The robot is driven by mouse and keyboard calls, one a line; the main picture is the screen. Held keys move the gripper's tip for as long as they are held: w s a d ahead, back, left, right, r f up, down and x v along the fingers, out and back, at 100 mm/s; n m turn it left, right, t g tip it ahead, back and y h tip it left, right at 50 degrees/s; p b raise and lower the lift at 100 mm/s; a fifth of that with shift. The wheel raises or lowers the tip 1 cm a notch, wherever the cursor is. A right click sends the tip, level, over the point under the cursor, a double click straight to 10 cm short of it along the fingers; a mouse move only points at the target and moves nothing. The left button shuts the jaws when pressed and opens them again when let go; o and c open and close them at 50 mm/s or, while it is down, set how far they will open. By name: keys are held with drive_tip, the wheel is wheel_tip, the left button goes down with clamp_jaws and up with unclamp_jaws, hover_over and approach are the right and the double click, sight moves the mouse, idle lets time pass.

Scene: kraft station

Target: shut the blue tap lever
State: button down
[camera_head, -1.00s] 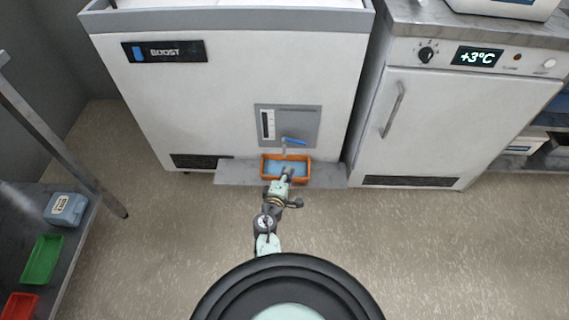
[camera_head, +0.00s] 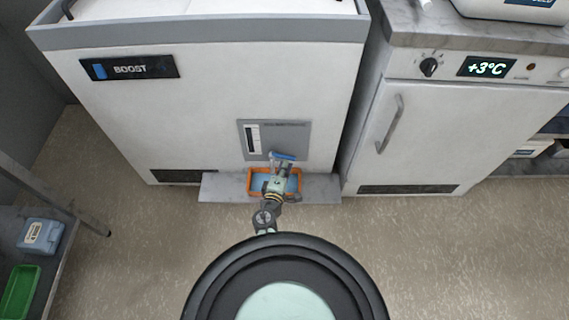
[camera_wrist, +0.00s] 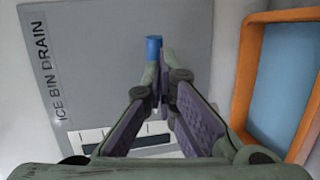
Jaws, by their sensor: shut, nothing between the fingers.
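The blue tap lever (camera_head: 283,156) is on the grey drain panel (camera_head: 298,133) low on the white BOOST cabinet. In the wrist view only a short end of the blue lever (camera_wrist: 153,47) shows, just beyond my fingertips; the rest is hidden behind them. My gripper (camera_head: 277,175) is shut and empty, in front of the panel just below the lever. In the wrist view my gripper's fingers (camera_wrist: 160,62) come together at or very near the lever; I cannot tell if they touch it. The tap body is mostly hidden by the gripper.
An orange-rimmed tray (camera_head: 254,187) with a blue inside lies on a grey ledge (camera_head: 222,188) below the tap. A fridge (camera_head: 450,130) with a bar handle stands to the right. A shelf with a green bin (camera_head: 20,291) is at left. The floor between is clear.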

drive_tip(key=shift+w, duration=0.1)
idle(0.3)
drive_tip(key=shift+w+d+b, duration=0.65)
drive_tip(key=shift+w+b, duration=0.1)
drive_tip(key=shift+b, duration=0.2)
drive_tip(key=shift+s, duration=0.1)
